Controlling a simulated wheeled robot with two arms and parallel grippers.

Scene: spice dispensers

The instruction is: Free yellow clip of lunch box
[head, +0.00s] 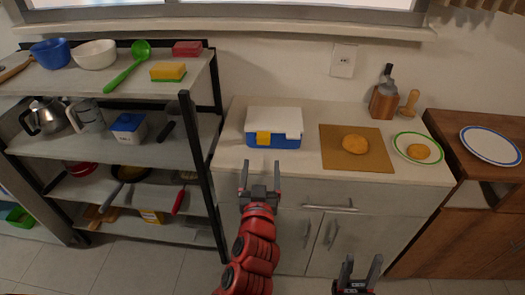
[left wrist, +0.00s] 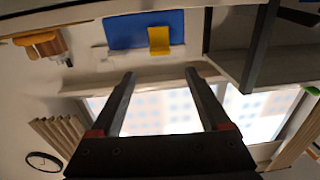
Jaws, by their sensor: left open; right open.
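The lunch box has a white lid and a blue body (head: 286,142) and sits on the counter near its front edge. Its yellow clip (head: 263,138) is on the left of the front face, and appears to lie flat against it. In the left wrist view the blue body (left wrist: 125,32) and yellow clip (left wrist: 159,41) show beyond the fingers. My left gripper (head: 261,165) is open and empty, in front of the counter edge and apart from the clip. It also shows in the left wrist view (left wrist: 159,73). My right gripper (head: 362,261) is open and empty, low in front of the cabinet.
A brown cutting board (head: 330,155) with a round golden patty lies right of the lunch box. A green-rimmed plate (head: 402,138) and a wooden block (head: 383,103) are further right. A shelf's black post (head: 203,160) stands close on the left.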

